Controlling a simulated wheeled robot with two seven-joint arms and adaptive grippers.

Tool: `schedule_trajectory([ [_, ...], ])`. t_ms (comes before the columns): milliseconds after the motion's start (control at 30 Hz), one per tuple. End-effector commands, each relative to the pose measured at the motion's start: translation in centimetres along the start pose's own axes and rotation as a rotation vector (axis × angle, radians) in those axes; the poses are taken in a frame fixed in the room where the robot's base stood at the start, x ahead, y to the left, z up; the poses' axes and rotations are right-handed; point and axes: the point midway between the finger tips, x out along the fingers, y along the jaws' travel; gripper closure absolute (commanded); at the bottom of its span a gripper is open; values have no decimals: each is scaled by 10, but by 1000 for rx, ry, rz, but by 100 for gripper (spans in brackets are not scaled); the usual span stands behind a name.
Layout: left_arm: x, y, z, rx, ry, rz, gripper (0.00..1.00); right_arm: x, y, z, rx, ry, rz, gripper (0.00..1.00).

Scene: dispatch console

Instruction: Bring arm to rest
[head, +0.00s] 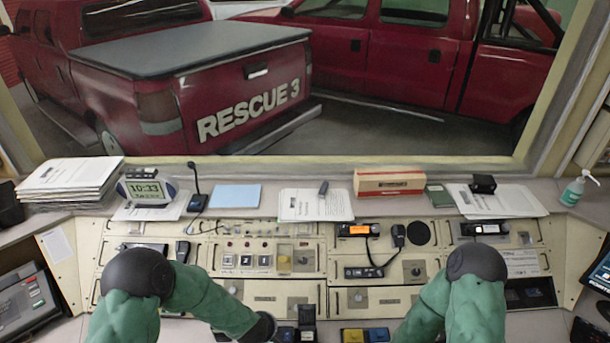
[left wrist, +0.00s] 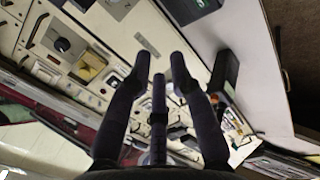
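My left arm (head: 210,298) has a green sleeve and reaches across the lower console from the left. Its dark wrist shows at the bottom of the head view, and the gripper itself is out of that view. In the left wrist view my left gripper (left wrist: 160,68) has its dark fingers spread apart, with nothing held between them. The cream console panel (left wrist: 120,20) lies beyond the fingers. My right arm (head: 440,300) is bent at the lower right of the head view, over the console's front. My right gripper is hidden below the picture.
The console (head: 270,290) carries switches, knobs and a hand microphone (head: 398,235). Black upright devices (head: 307,318) stand near my left wrist. A clock (head: 150,190), papers (head: 315,205), a red-and-cream box (head: 388,182) and a sanitizer bottle (head: 574,190) stand on the ledge.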

Motion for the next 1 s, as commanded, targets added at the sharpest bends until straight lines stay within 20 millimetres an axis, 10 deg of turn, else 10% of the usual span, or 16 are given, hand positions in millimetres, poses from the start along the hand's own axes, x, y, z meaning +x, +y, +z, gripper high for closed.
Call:
schedule_trajectory([
  [700,110,-240,64,884,-464,-136,78,134,48,-4,0,-1,0,60],
  [1000,110,-271,77,1009,-558,-114,78,146,52,-5,0,-1,0,60],
])
